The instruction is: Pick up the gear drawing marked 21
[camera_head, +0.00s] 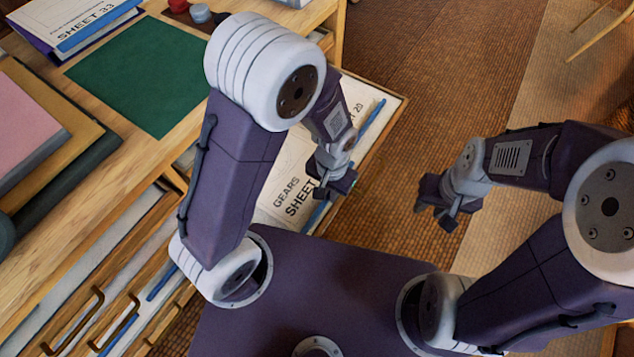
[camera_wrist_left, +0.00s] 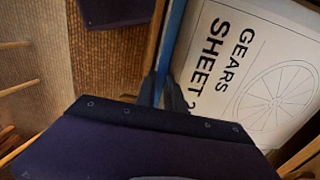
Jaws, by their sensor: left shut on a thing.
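A white gear drawing (camera_head: 283,172) lies in an open drawer in the head view, marked "GEARS SHEET", its number hidden by my left gripper. In the left wrist view the drawing (camera_wrist_left: 236,85) shows a wheel-like gear and "SHEET 2", the last digit hidden. My left gripper (camera_head: 330,190) is at its blue edge strip (camera_head: 317,217). The fingers (camera_wrist_left: 163,92) are shut on that strip in the left wrist view. My right gripper (camera_head: 441,207) hangs over the floor, away from the drawing; its jaw opening is unclear.
Another sheet marked 20 (camera_head: 362,103) lies farther back in the drawer. On the wooden desk are a green mat (camera_head: 137,77), stacked boards (camera_head: 30,135) and Sheet 33 (camera_head: 75,20). Other drawers with handles (camera_head: 75,320) are at lower left. Floor at right is open.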

